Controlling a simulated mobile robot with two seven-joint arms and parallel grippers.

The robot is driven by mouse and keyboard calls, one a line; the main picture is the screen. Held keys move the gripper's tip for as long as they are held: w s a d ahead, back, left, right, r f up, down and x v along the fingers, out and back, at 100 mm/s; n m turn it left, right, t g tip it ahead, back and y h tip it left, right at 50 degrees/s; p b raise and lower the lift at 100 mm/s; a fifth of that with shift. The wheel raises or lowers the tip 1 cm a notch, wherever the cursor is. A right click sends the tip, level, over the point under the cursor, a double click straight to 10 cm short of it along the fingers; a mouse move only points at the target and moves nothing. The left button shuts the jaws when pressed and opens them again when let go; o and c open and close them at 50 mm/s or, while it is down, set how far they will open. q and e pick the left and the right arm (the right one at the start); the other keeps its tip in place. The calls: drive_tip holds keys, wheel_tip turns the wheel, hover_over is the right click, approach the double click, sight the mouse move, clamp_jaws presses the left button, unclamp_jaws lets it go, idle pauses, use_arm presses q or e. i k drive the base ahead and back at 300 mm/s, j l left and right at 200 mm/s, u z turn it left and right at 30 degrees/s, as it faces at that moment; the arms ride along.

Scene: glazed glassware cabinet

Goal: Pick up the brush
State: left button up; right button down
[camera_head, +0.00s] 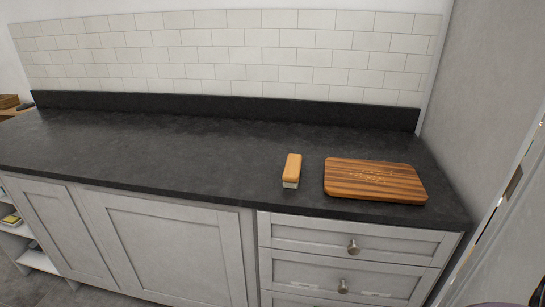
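The brush (292,167) lies on the dark countertop (170,150), right of the middle and near the front edge. It has an orange-tan wooden back and a pale whitish part at its near end. It lies pointing roughly front to back, just left of a striped wooden cutting board, with a small gap between them. Nothing touches or covers the brush. Neither of my grippers shows in the head view.
The striped cutting board (374,181) lies flat at the right front of the counter. Below are grey drawers with round knobs (353,247) and cabinet doors (165,245). A grey wall (490,90) bounds the right side. The counter's left and middle are clear.

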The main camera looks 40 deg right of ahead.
sight(291, 174)
drive_tip(key=i+z, duration=0.3)
drive_tip(key=i+j+z, duration=0.3)
drive_tip(key=i, duration=0.25)
